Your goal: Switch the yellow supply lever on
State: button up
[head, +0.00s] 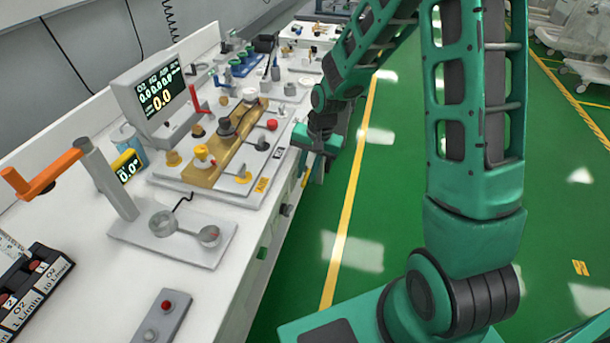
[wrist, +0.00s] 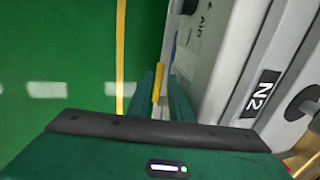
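The yellow supply lever (wrist: 157,84) shows in the wrist view as a narrow yellow bar beside the cart's pale side. My gripper (wrist: 160,98) has its two green fingers on either side of it, with a narrow light gap beside the bar, so the fingers look open around it. Firm contact cannot be made out. In the head view my gripper (head: 308,163) is low at the cart's front edge, and a bit of yellow (head: 306,177) shows just below it. The lever's base is mostly hidden by the fingers.
The white cart (head: 250,245) carries a monitor (head: 148,95), a panel with knobs, and an orange-handled lever (head: 45,180). An "N2" label (wrist: 262,93) is close right in the wrist view.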

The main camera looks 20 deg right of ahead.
jog(key=shift+a+f, duration=0.1)
jog(key=shift+f, duration=0.8)
jog(key=shift+w, duration=0.1)
grip_shut()
